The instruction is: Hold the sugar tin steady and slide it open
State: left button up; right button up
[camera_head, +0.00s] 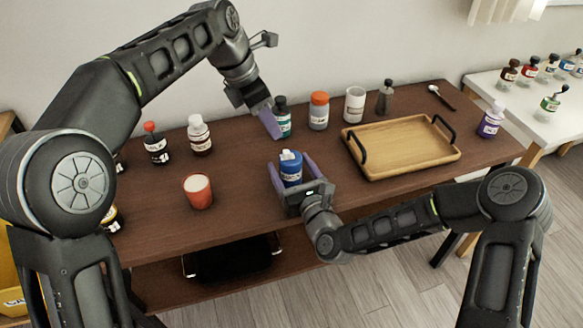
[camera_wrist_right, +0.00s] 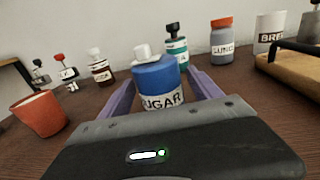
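The sugar tin (camera_head: 291,173) is blue with a white piece on top and stands near the front edge of the brown table. My right gripper (camera_head: 291,165) is open, with one purple finger on each side of the tin. The right wrist view shows the tin (camera_wrist_right: 157,75) upright between the fingers, its SUGAR label partly hidden by the gripper body. The white piece sits left of the middle of its top. My left gripper (camera_head: 268,120) hangs behind the tin, beside a green bottle (camera_head: 283,124). Its fingers overlap, so their opening is hidden.
A wooden tray (camera_head: 402,146) with black handles lies to the right. An orange cup (camera_head: 198,191) stands left of the tin. Several bottles and jars, including an orange-capped jar (camera_head: 319,111) and a white canister (camera_head: 354,105), line the table's back.

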jog(key=c, duration=1.4)
dwell(0.9)
